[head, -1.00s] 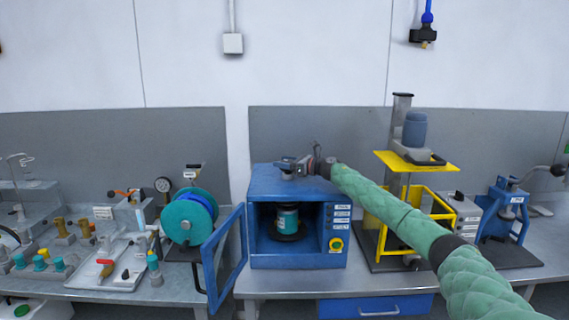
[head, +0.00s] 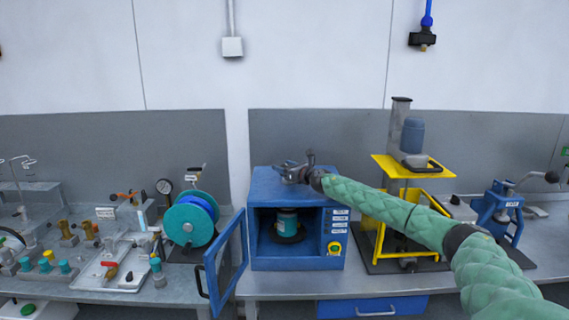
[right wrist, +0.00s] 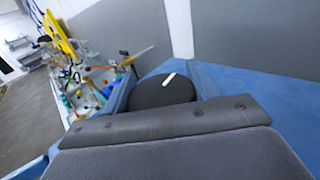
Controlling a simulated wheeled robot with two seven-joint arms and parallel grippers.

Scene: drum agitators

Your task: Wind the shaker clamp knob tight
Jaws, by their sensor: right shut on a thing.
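The shaker (head: 262,185) is a blue cabinet on the bench with its door (head: 226,262) swung open to the left. A teal-labelled can (head: 287,224) stands upright inside on a dark round base. The clamp knob (right wrist: 162,92), black with a white mark on top, shows in the right wrist view above the blue top. My right gripper (head: 288,174) is at the top of the shaker and shut on the knob. Its grey body covers the lower part of the right wrist view and hides part of the knob. My left gripper is in neither view.
A teal hose reel (head: 190,222) stands left of the open door. A yellow-framed machine (head: 378,222) stands to the right, behind my right arm. A blue press (head: 497,212) is farther right. The bench strip before the shaker is clear.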

